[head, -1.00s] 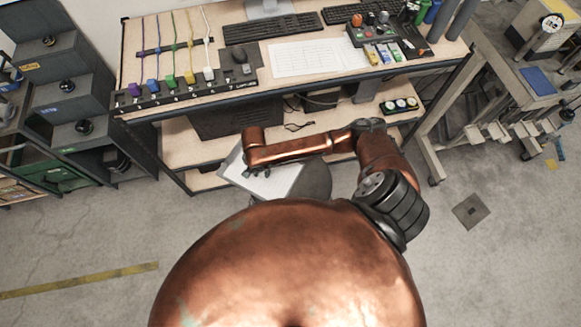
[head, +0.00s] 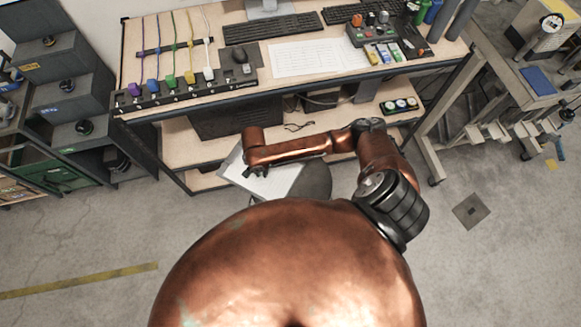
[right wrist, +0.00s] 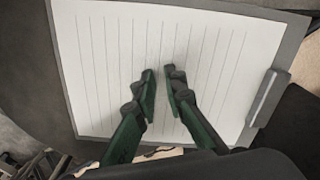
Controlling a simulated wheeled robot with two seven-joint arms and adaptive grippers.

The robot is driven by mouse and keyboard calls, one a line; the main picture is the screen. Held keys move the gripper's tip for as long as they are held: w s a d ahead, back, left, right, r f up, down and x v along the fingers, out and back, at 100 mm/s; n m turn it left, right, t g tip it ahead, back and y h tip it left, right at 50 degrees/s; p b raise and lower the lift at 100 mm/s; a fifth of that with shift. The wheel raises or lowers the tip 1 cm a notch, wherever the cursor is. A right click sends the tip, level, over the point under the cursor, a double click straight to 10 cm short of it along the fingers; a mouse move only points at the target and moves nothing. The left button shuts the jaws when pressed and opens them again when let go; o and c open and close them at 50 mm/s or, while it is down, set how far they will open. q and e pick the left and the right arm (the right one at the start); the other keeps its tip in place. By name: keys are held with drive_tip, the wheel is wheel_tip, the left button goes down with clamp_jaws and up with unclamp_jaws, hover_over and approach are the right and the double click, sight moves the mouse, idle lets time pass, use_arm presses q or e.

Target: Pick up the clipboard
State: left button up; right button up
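The clipboard (head: 283,183) is a grey board with a white sheet. It lies at an angle below the workbench in the head view, partly hidden by my right arm. In the right wrist view the clipboard (right wrist: 110,50) shows lined paper, with its clip (right wrist: 267,105) at the right edge. My right gripper (head: 254,174) is over the clipboard's left part. In the right wrist view the right gripper (right wrist: 160,72) has its fingertips over the paper with a narrow gap and nothing between them. I cannot tell whether they touch the paper. My left gripper is not in view.
A dark round seat-like surface (head: 318,182) is beside and partly under the clipboard. The workbench (head: 300,85) with keyboards, cables and a paper sheet stands behind, with a lower shelf (head: 180,135). Open floor lies at lower left.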

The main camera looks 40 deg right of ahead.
drive_tip(key=o, duration=0.8)
drive_tip(key=shift+c, duration=0.2)
